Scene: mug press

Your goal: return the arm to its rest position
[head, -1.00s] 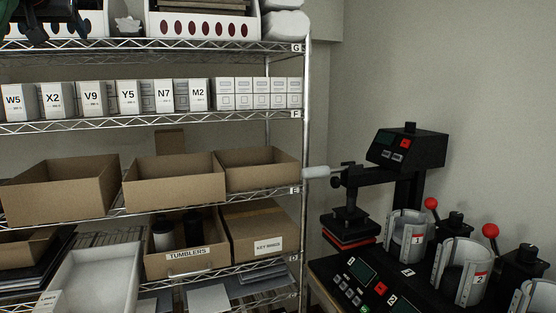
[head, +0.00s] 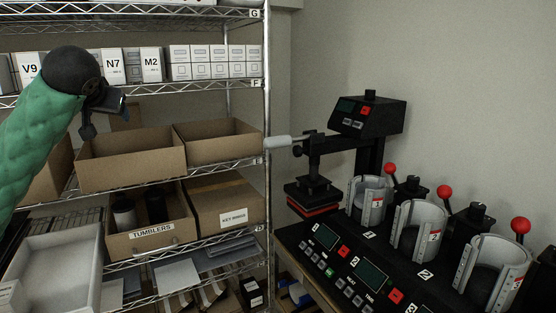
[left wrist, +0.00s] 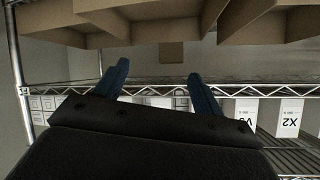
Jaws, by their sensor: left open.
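My left arm (head: 38,130), in a green sleeve, comes in from the left in the head view. Its left gripper (head: 102,118) hangs in front of the shelf rack, near the open cardboard bins and the row of white boxes. In the left wrist view the two blue fingers of the left gripper (left wrist: 160,88) are spread apart with nothing between them. My right gripper is in neither view.
The wire shelf rack (head: 262,112) holds cardboard bins (head: 130,160), white boxes (head: 200,70), a TUMBLERS box (head: 150,235) and a white tray (head: 60,255). At right stands a black mug press (head: 368,115) with several grey cup clamps (head: 420,230). Open floor space is not visible.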

